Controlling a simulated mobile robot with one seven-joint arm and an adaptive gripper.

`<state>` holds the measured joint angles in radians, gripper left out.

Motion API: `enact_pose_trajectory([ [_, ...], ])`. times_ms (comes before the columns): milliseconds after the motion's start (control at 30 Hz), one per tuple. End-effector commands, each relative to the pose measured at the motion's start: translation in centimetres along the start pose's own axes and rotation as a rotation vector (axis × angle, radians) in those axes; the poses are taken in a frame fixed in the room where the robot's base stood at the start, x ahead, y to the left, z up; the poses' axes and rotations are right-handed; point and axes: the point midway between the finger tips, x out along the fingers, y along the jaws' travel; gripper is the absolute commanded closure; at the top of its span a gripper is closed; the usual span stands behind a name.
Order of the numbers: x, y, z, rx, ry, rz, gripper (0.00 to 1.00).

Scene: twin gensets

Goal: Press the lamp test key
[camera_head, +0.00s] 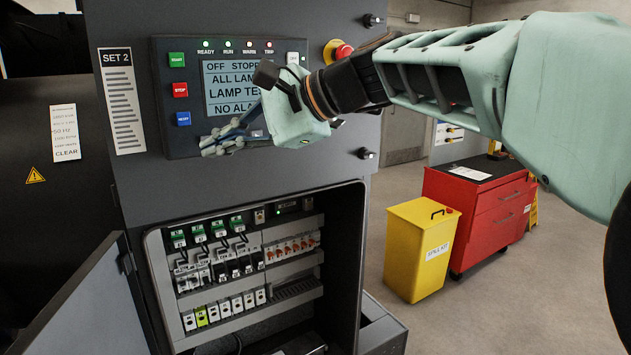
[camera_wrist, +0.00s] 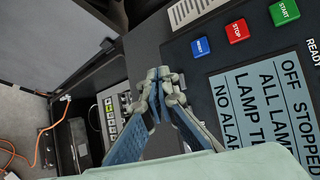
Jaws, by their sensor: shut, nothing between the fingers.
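The dark control panel (camera_head: 180,139) on the SET 2 cabinet carries green, red and blue keys on its left side. A pale key (camera_head: 292,58) shows at its upper right; its label is too small to read, so I cannot tell whether it is the lamp test key. The display (camera_head: 229,72) reads "OFF STOPPED", "ALL LAM…", "LAMP TE…", "NO ALA…", cut off by my arm. The lamps above it look lit. My gripper (camera_head: 208,146) is shut and empty in front of the panel's lower edge; contact is unclear. In the wrist view, my gripper (camera_wrist: 160,82) is beside the display (camera_wrist: 265,100).
A red emergency stop (camera_head: 343,51) on yellow sits right of the panel, close to my wrist. Below, an open breaker compartment (camera_head: 245,262) has its door (camera_head: 85,305) swung left. A yellow bin (camera_head: 418,250) and red tool cabinet (camera_head: 478,208) stand on the floor at right.

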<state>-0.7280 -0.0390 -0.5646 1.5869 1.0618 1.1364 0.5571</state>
Motion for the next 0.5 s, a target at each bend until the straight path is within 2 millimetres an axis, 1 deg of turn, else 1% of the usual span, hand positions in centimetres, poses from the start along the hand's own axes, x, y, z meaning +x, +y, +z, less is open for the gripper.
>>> enact_pose_trajectory([
  [233,-0.1,0.1,0.1,0.0,0.0,0.0,1.0],
  [500,-1.8,1.4,1.3,0.0,0.0,-0.003,1.0],
])
